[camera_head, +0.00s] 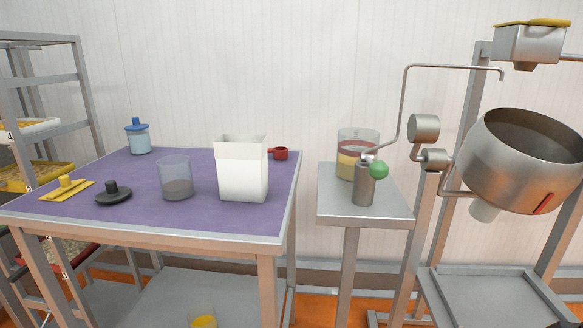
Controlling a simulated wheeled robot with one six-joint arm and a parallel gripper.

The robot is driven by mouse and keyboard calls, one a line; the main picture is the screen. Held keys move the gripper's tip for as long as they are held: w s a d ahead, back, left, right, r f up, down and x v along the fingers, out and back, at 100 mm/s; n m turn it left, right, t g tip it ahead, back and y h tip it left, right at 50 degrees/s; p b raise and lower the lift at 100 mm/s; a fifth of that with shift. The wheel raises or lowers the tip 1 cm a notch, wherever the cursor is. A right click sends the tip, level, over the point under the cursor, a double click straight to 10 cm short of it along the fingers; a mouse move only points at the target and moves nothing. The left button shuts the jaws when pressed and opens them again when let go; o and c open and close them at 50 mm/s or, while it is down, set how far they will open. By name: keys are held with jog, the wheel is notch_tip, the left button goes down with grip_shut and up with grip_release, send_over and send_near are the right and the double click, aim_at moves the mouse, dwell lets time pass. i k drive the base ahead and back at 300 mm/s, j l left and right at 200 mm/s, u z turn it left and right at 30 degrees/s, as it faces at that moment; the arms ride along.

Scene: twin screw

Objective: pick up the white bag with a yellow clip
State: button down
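A white bag (243,172) stands upright on the purple top of the table (228,207), near its right side. Its top edge looks open, and I see no yellow clip on it. A flat yellow piece with a knob (67,188) lies at the table's left end; I cannot tell that it is a clip. My gripper is not in view.
A clear cup (176,180) stands left of the bag, with a black knobbed disc (113,194) further left. A red cup (280,153) is behind the bag; a blue-lidded jar (138,137) is at the back. A side table (340,207) and metal drum (515,160) stand right.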

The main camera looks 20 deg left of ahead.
aim_at(242, 159)
jog(key=u, duration=1.15)
